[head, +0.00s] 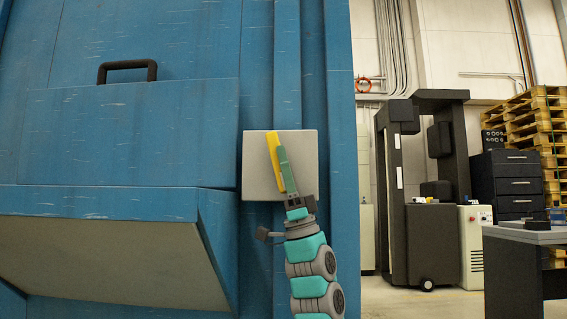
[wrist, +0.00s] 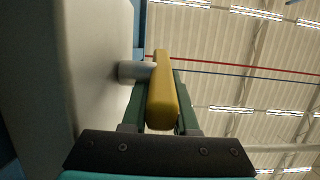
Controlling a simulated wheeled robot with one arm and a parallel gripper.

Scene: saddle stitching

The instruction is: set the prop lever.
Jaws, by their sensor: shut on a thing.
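The prop lever is a yellow bar (head: 273,155) in front of a pale square plate (head: 257,181) on the blue machine. It stands nearly upright, its top tilted a little left in the head view. In the wrist view the yellow lever (wrist: 162,98) joins a short grey shaft (wrist: 133,71) that comes out of the plate (wrist: 90,60). My gripper (head: 284,170) has its green fingers along the lever, one on each side in the wrist view (wrist: 162,105). It is shut on the lever. Part of the lever's lower end is hidden by the gripper.
The blue machine (head: 120,130) fills the left side, with a black handle (head: 127,70) on its panel and a hood (head: 110,203) jutting out below. A dark frame machine, drawers (head: 508,180), pallets (head: 540,115) and a table (head: 528,234) stand at right, with open floor between.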

